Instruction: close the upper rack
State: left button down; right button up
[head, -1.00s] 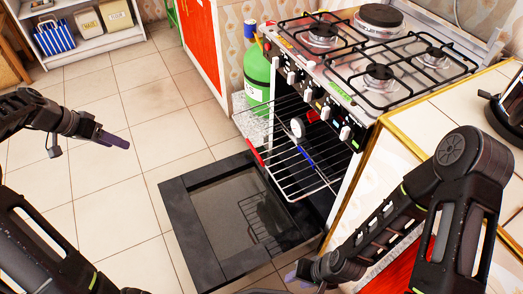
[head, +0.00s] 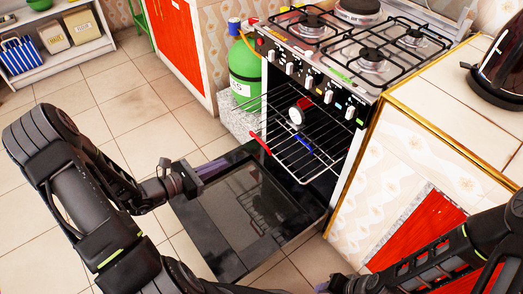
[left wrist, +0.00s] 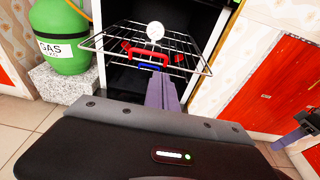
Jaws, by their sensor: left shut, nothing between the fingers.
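The upper rack is a wire shelf (head: 281,151) that sticks out of the open oven above its lowered door. A red handle (head: 260,143) is on its front edge, and a blue piece (head: 304,141) shows near its middle. In the left wrist view the rack (left wrist: 100,40) with the red handle (left wrist: 145,51) lies ahead. My left gripper (head: 190,176) is shut and empty, in front of and apart from the rack. Its purple fingers (left wrist: 162,93) point toward the handle. My right gripper (head: 328,286) is at the bottom edge, mostly hidden; its jaws are unclear.
The dark oven door (head: 225,215) hangs open low in front of the oven. A green gas bottle (head: 244,72) stands on a stone block left of the stove (head: 340,50). A tiled counter (head: 430,110) with a kettle is at the right. The floor at the left is clear.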

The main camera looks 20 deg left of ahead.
pick_arm(q)
jog(key=shift+w, duration=0.1)
dwell(0.3)
jog(key=b+x, duration=0.1)
jog(key=x, duration=1.2)
jog(key=shift+w+d, duration=0.3)
jog(key=shift+w, duration=0.05)
pick_arm(e)
jog(key=shift+f, duration=0.65)
pick_arm(q)
jog(key=shift+w, duration=0.1)
pick_arm(e)
jog(key=shift+w, duration=0.1)
